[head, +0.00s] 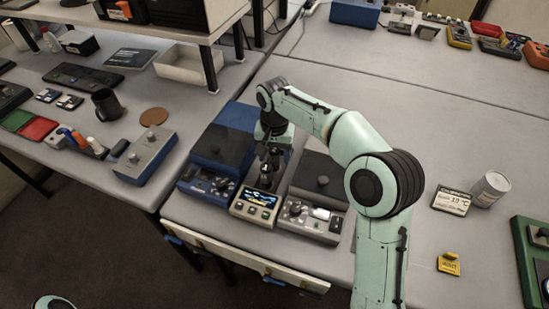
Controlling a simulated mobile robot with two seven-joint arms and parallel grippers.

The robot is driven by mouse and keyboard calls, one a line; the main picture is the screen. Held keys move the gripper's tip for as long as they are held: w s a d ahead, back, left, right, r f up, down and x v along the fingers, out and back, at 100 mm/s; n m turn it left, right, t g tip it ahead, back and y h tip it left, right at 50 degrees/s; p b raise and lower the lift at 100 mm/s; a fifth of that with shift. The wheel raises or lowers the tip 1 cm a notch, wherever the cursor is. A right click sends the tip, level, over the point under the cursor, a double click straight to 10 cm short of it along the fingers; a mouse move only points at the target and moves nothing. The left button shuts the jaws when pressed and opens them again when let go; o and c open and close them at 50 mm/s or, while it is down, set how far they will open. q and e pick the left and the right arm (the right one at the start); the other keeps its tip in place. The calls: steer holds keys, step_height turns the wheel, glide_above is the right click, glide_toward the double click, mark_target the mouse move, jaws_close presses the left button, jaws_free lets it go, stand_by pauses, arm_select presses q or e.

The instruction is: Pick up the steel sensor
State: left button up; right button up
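My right arm reaches in from the lower right and bends down over the middle instrument (257,206), a pale box with a lit display and buttons. My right gripper (267,176) points down at the back of that instrument. Dark metallic parts show around its fingertips; I cannot tell whether they are fingers, a steel sensor or part of the instrument. Whether the fingers are open or shut is too small to tell. No steel sensor can be made out for certain. Only a small mint piece of my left arm shows at the bottom left; its gripper is out of view.
A blue instrument (218,150) stands close on the left and a grey one (313,205) on the right. A yellow item (449,263) lies nearer. The bench behind my arm is mostly clear.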

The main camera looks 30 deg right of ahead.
jaws_close()
step_height(320, 180, up, 10)
steer(key=shift+f+p, duration=0.1)
steer(key=shift+p, duration=1)
arm_select(q)
steer(key=r, duration=0.1)
steer(key=w+r, duration=0.1)
steer(key=shift+w+r, duration=0.2)
steer(key=shift+r, duration=0.15)
